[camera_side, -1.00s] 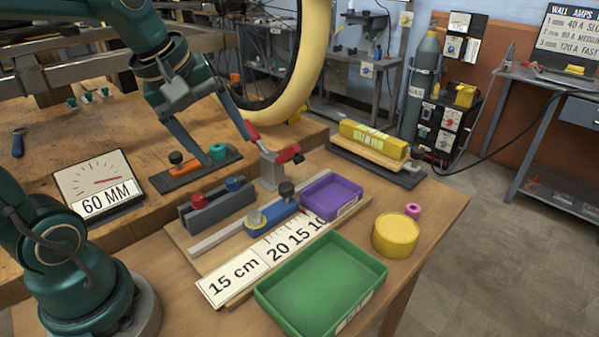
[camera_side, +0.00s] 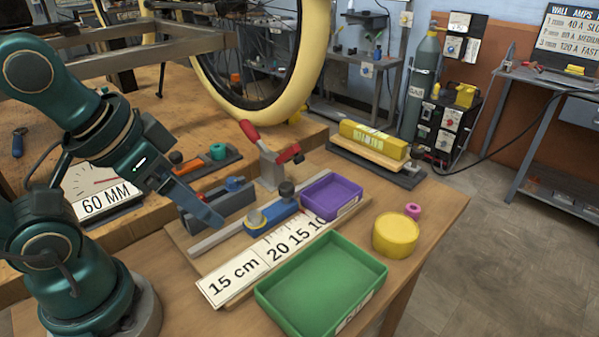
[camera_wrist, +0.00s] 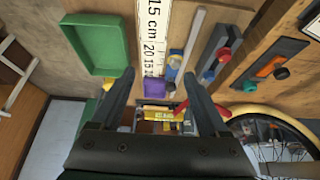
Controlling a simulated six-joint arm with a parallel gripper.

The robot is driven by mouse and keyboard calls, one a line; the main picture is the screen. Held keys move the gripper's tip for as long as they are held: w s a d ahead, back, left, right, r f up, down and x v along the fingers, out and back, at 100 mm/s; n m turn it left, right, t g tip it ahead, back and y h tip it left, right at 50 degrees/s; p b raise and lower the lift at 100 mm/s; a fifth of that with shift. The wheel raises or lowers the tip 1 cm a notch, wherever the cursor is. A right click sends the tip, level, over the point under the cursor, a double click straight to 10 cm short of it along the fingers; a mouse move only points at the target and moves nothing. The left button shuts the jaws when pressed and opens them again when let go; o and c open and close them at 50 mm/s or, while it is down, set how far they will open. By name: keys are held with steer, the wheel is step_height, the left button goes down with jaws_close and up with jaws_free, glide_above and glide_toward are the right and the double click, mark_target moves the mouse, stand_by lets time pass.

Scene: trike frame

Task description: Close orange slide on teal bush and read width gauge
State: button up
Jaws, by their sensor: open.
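The orange slide (camera_side: 190,165) with its black knob sits on a dark rail on the bench, left of the teal bush (camera_side: 217,151). In the wrist view the orange slide (camera_wrist: 268,67) and the teal bush (camera_wrist: 249,86) look apart, with dark rail between them. The width gauge (camera_side: 98,196) reads 60 MM; my arm partly covers its dial. My gripper (camera_side: 205,212) is open and empty, nearer the camera than the slide, in front of the red and blue knobbed block. In the wrist view my gripper (camera_wrist: 160,76) shows both fingers spread.
A blue slider (camera_side: 270,217) sits on a ruler board beside a purple tray (camera_side: 318,207). A green tray (camera_side: 320,285) and yellow round tin (camera_side: 396,236) stand at the front. A red-handled clamp (camera_side: 270,165) stands upright near the teal bush. Behind is a wheel with a cream tyre (camera_side: 318,60).

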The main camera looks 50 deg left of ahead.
steer(key=c, duration=0.8)
steer(key=shift+w+n, duration=0.15)
steer(key=shift+n, duration=0.45)
jaws_close()
steer(key=s+a+f+n+g+y, duration=0.15)
steer(key=a+n+y, duration=0.55)
steer(key=a+n, duration=1.35)
steer(key=shift+g, duration=0.45)
steer(key=shift+w+x, duration=0.15)
steer(key=shift+x, duration=2.15)
steer(key=shift+w+x, duration=0.15)
steer(key=shift+x, duration=2.2)
steer(key=shift+w+a, duration=0.4)
steer(key=shift+w, duration=0.5)
steer(key=shift+w+a, duration=0.35)
steer(key=shift+w, duration=0.55)
